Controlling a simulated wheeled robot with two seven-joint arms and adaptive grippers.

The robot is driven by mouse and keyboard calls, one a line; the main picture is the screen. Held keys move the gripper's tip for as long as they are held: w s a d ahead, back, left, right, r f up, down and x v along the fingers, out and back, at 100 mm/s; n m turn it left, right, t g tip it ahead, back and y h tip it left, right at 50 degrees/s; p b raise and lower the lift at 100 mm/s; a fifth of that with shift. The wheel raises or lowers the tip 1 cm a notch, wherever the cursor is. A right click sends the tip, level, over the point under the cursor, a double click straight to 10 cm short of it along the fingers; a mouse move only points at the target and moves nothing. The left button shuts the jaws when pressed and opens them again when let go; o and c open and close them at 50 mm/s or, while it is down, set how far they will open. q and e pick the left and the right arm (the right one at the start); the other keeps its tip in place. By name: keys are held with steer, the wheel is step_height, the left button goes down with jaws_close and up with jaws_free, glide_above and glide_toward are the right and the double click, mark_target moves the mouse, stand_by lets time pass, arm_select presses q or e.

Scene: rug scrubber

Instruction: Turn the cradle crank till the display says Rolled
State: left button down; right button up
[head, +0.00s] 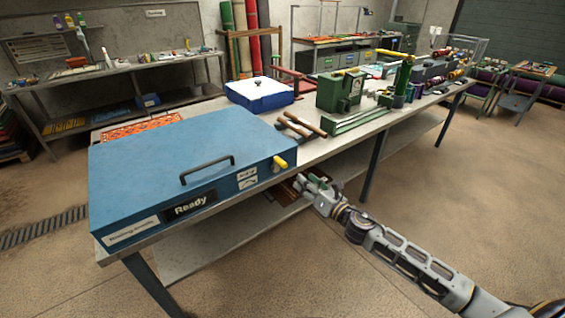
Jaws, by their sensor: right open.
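A large blue box with a black handle (207,170) on its lid stands at the near end of the long bench; it seems to be the cradle unit. The display (190,205) on its front reads "Ready". A yellow grip (281,163), apparently the crank's, sticks out at the front right corner; the rest of the crank is hard to make out. My right gripper (302,182) is open and empty, just below and right of the yellow grip, apart from it, beside the bench edge. My left gripper is out of view.
The bench (330,140) also carries two wooden-handled tools (302,124), a blue box with a white lid (259,94) and a green machine (340,91). A shelf (225,240) runs under the bench. The floor (480,190) to the right is clear.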

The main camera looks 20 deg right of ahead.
steer(key=n, duration=0.7)
steer(key=shift+a+r, duration=0.2)
steer(key=shift+w, duration=0.15)
stand_by(0.5)
